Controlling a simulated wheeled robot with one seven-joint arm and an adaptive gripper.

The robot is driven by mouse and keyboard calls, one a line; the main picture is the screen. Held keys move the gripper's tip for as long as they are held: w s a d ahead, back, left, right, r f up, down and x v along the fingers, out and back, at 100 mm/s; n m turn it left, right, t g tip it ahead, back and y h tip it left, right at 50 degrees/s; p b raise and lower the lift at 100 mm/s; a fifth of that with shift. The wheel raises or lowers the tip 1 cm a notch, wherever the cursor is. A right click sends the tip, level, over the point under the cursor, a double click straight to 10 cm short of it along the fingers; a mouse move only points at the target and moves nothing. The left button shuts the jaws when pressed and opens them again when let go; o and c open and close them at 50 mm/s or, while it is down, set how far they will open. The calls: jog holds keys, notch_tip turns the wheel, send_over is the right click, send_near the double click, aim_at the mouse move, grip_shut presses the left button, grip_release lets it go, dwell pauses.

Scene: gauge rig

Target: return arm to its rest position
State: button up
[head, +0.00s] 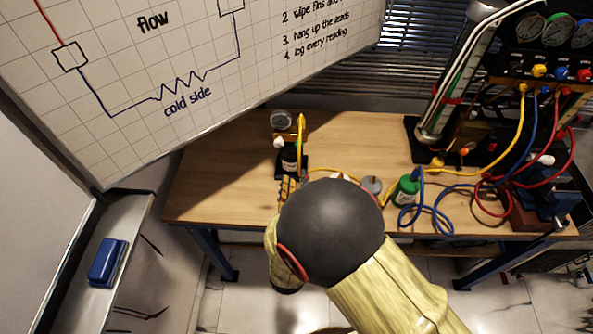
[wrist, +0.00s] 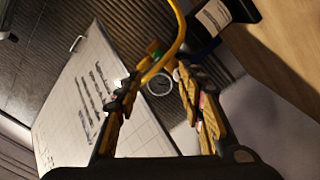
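My arm (head: 380,285), pale yellow with a large dark joint, reaches over the front edge of the wooden table (head: 225,165). In the head view it hides most of my gripper; a bit of a yellow finger (head: 286,189) shows beside the joint. In the wrist view my gripper (wrist: 157,80) has its two yellow and black fingers spread apart, with no object clearly held. A round gauge (wrist: 160,84) and a yellow hose (wrist: 179,35) show between and above the fingers. I cannot tell how near the hose is to the fingertips.
A whiteboard (head: 200,60) overhangs the left.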

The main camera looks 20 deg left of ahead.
jog(key=shift+s+d, duration=0.1)
jog(key=shift+s, duration=0.1)
dwell(0.4)
